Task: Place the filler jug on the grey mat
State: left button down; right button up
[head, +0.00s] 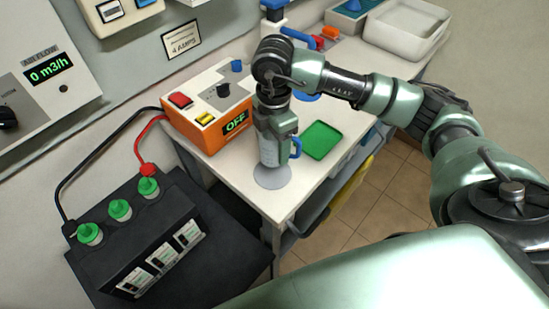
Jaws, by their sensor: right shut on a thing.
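My right gripper (276,126) comes down from above, shut on the filler jug (271,154). The jug is pale grey with a blue handle on its right side, and its upper part is hidden by the gripper. It looks upright, with its base over the round grey mat (272,180) near the bench's front corner. Part of the mat shows around and in front of the base. I cannot tell whether the base touches the mat. My left gripper is not in view.
An orange and white charger (208,108) reading OFF stands left of the jug. A green tray (322,140) lies close on the right. A black battery (135,240) with green caps is at lower left. A white basin (405,28) is at the back.

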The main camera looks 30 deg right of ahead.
notch_tip(320, 180, down, 6)
jog(key=shift+f+p, duration=0.2)
jog(key=shift+p, duration=0.3)
jog(key=shift+f, duration=0.25)
jog(key=shift+f, duration=0.15)
jog(key=o, duration=1.4)
